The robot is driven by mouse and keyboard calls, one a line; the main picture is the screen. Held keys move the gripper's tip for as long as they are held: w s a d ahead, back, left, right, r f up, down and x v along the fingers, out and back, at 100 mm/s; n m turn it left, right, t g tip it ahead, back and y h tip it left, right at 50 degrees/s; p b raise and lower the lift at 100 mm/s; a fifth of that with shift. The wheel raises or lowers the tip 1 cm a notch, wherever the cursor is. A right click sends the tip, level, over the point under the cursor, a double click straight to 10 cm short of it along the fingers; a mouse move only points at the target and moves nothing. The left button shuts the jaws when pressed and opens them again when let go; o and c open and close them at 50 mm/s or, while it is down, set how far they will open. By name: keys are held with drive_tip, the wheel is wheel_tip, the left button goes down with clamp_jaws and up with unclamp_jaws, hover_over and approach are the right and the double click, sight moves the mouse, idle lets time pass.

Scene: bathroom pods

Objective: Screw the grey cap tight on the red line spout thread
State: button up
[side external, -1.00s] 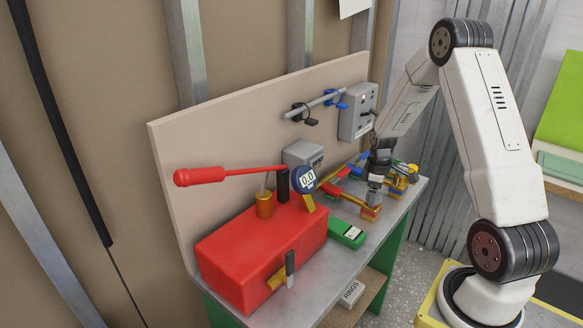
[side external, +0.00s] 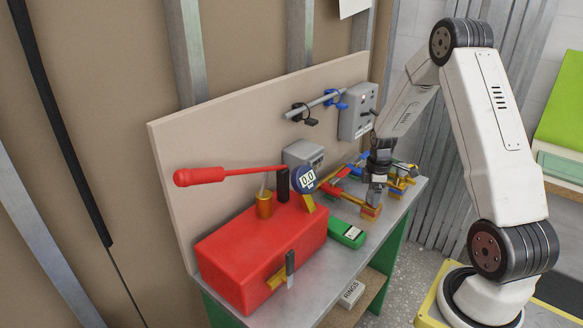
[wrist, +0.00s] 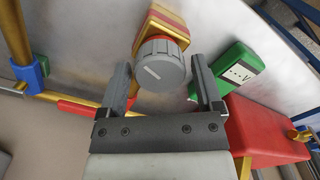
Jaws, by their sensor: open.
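The grey cap (wrist: 160,66) is round with ribbed sides and a pale line across its face. In the wrist view it sits at the end of the brass spout (wrist: 158,18) with red bands, and a red rim shows around its far edge. The thread itself is hidden. My gripper (wrist: 160,63) is open, with one finger on each side of the cap. A gap shows between the cap and each finger. In the side view my gripper (side external: 375,192) points down just above the brass and red spout block (side external: 370,211); the cap cannot be made out there.
A green meter (side external: 346,234) lies beside the spout, close to the right finger in the wrist view (wrist: 238,68). A red pump box (side external: 262,257) with a lever and gauge stands on the bench's left. Coloured pipes and a grey wall box (side external: 357,110) are behind.

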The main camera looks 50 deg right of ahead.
drive_tip(key=shift+n, duration=1.7)
drive_tip(key=shift+n, duration=1.7)
clamp_jaws()
